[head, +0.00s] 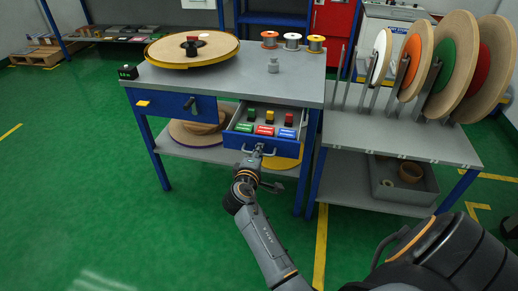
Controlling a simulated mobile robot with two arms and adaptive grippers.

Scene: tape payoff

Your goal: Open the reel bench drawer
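The reel bench (305,88) has a grey top and blue legs. Its right-hand drawer (286,148) is pulled out, with its blue front toward me. Inside lie red, green and blue labelled boxes, and several small coloured pieces behind them. My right gripper (258,149) is at the drawer's handle (272,153), with its fingers closed around the bar. The fingertips are small in view. My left gripper is out of view.
A large reel (165,50) lies on the bench top. Several wire spools (292,41) and a small grey weight (273,66) stand farther right. A rack (390,136) of upright discs adjoins at right. The green floor at left is clear.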

